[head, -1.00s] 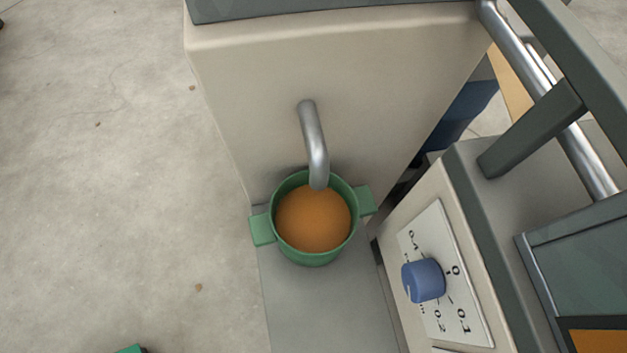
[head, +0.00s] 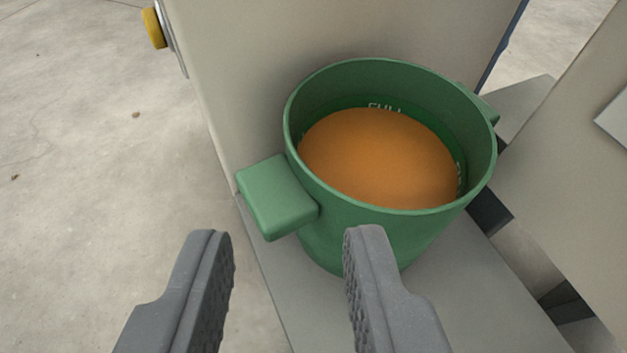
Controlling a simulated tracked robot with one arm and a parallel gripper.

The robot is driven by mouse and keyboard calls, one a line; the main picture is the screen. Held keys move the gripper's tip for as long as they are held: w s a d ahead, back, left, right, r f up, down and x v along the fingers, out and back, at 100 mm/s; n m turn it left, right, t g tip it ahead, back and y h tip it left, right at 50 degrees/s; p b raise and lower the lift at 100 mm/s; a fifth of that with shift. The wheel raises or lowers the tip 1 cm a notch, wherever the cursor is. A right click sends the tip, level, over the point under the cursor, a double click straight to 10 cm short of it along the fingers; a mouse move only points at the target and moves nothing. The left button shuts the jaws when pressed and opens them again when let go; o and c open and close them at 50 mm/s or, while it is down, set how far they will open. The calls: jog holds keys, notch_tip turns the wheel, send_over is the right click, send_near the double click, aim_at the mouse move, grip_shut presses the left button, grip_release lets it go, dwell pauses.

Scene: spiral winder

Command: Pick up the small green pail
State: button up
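The small green pail (head: 370,230) stands upright on a grey ledge in the head view, right of centre. It holds an orange-brown content (head: 380,158) below its rim, and part of the word "FULL" shows on the inner wall. A block-shaped handle (head: 277,196) sticks out on its left side, and another shows partly at its right. My gripper (head: 290,245) is open and empty. Its two fingers are apart, in front of the pail, with the left handle ahead of the gap between them. The right fingertip overlaps the pail in the picture; I cannot tell whether they touch.
A beige machine wall (head: 235,75) rises behind the pail, with a yellow knob (head: 153,28) at its left edge. The grey ledge (head: 468,305) carries the pail. Another beige panel (head: 575,165) stands close on the right. Open concrete floor (head: 80,200) lies at left.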

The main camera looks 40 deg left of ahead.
aim_at(290, 145)
jog(key=b+x, duration=0.1)
jog(key=x, duration=0.5)
jog(key=shift+w+a+f, duration=0.2)
jog(key=shift+w+a, duration=0.05)
jog(key=b+x, duration=0.2)
jog(key=x, duration=0.2)
jog(key=shift+a+f, duration=0.1)
jog(key=shift+f, duration=0.2)
jog(key=shift+w+a+b, duration=0.3)
jog(key=shift+w+b, duration=0.05)
jog(key=shift+w, duration=0.05)
grip_shut()
jog(key=shift+s+f, duration=0.15)
dwell(0.4)
